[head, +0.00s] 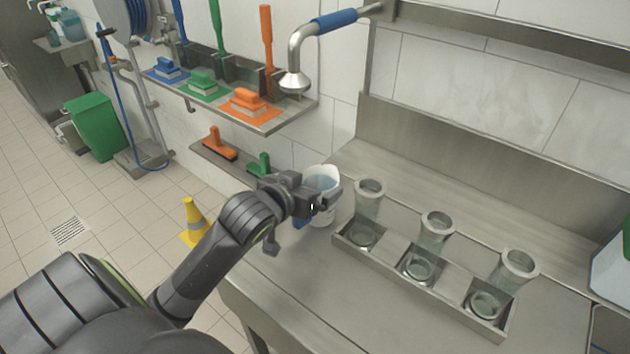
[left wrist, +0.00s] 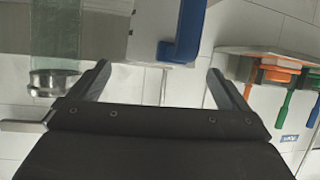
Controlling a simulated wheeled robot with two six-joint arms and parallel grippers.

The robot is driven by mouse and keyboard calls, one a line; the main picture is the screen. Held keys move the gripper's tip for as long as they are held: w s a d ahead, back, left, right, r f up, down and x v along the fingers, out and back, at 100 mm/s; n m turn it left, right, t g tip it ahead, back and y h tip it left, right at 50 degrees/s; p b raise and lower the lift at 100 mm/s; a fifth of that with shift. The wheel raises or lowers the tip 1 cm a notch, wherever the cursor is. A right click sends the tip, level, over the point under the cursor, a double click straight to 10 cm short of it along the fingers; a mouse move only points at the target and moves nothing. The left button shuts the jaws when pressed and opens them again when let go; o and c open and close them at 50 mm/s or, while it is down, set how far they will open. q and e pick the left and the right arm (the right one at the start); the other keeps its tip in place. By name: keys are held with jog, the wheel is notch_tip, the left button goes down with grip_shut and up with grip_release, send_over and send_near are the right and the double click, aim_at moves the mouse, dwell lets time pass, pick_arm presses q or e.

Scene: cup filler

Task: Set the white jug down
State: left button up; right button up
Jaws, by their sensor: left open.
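The white jug (head: 324,179) stands upright on the steel counter, left of the glass rack. Its inside looks pale blue. Its blue handle (head: 301,219) shows partly below my left gripper (head: 322,199), which hides part of the jug's body. In the left wrist view the blue handle (left wrist: 187,35) lies ahead of my left gripper (left wrist: 160,68), in line with the gap between the two spread fingers. The fingers are apart from the handle on both sides. My left gripper is open. My right gripper is in neither view.
A metal rack (head: 399,268) holding three glass cylinders (head: 433,232) is right of the jug. A blue-handled spout (head: 296,72) hangs above and left. Wall shelves with brushes (head: 248,103) are behind. The counter (head: 290,282) is bare in front of the rack.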

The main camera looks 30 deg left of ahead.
pick_arm(q)
jog(key=p+v, duration=0.6)
jog(key=v, duration=0.3)
dwell(0.6)
